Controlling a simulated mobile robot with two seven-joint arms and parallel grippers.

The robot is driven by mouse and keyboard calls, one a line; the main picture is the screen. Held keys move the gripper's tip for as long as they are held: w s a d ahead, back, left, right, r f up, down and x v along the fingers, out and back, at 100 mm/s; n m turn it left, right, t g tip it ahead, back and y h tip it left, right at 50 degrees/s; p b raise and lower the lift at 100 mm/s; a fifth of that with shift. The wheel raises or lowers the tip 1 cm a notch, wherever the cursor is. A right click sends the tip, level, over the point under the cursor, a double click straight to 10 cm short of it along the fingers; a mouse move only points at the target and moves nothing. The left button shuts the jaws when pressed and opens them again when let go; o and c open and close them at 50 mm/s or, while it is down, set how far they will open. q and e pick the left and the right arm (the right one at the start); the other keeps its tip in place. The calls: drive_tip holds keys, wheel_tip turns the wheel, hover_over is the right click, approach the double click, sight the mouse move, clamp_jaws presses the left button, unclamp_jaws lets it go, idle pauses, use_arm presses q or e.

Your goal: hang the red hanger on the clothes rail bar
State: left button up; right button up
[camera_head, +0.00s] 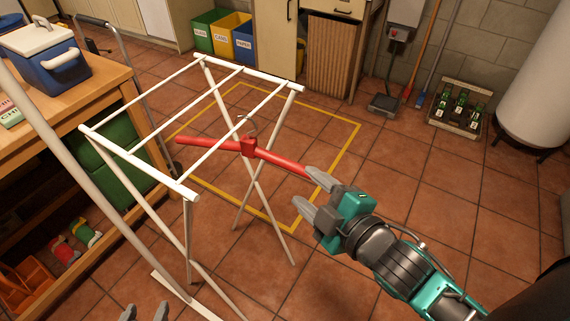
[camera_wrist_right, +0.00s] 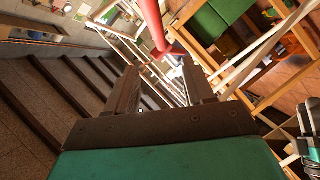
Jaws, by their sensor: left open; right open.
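The red hanger (camera_head: 282,163) is at the right long bar of the white clothes rail (camera_head: 138,161). Its thin grey hook (camera_head: 252,124) appears to loop over that bar, with the red body below it, roughly level. My right gripper (camera_head: 313,193) is open at the hanger's right end, its fingers just beyond or beside it; contact is unclear. In the right wrist view the red hanger (camera_wrist_right: 151,22) runs down toward the space between the open fingers (camera_wrist_right: 160,85). My left gripper (camera_head: 146,312) is open at the bottom edge, mostly cut off, away from the hanger.
A wooden workbench (camera_head: 104,86) with a blue cooler (camera_head: 47,62) stands at left. A yellow floor outline (camera_head: 341,150) surrounds part of the rail. Recycling bins (camera_head: 223,33) stand at the back; a bottle crate (camera_head: 458,108) is at right.

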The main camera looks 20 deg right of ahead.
sight(276, 161)
drive_tip(key=x, duration=1.1)
drive_tip(key=shift+w, duration=0.2)
drive_tip(key=shift+c, duration=0.5)
clamp_jaws()
